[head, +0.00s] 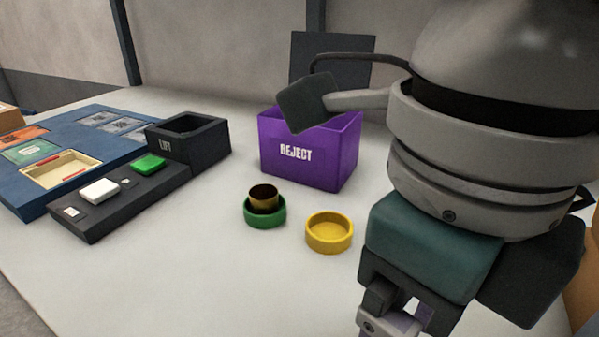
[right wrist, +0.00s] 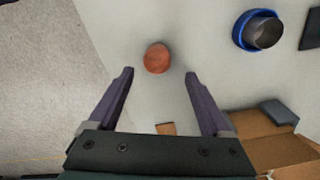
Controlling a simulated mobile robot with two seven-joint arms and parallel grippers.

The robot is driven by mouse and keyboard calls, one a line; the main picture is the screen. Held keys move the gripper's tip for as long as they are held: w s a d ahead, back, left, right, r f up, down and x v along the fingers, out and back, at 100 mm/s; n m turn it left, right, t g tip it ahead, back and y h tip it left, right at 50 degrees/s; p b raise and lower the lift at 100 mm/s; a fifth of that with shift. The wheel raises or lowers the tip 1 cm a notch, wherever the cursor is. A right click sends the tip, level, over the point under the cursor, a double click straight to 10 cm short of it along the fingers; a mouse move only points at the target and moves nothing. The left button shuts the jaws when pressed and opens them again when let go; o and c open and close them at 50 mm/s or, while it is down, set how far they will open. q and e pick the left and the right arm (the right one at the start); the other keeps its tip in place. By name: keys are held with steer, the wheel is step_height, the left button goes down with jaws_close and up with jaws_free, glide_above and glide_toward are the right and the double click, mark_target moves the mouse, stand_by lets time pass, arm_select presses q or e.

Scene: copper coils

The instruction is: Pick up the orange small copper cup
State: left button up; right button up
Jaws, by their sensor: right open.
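The small orange copper cup (right wrist: 157,58) shows in the right wrist view, standing alone on the pale table. My right gripper (right wrist: 158,75) is open, with one finger to the left of the cup and one to the right, and the cup lies just beyond the fingertips, apart from them. In the head view my right gripper (head: 402,325) is partly cut off at the bottom edge, and the orange cup is not visible there. My left gripper is not in view.
A green ring (head: 265,214) holds a brownish cup, next to an empty yellow ring (head: 330,232). A purple REJECT bin (head: 335,150) stands behind. A blue ring (right wrist: 240,30) with a dark cup and an open cardboard box (right wrist: 260,150) lie to the right.

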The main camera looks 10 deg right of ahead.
steer(key=f, duration=0.6)
steer(key=shift+a+f, duration=0.1)
steer(key=shift+a, duration=0.25)
jaws_close()
stand_by(0.3)
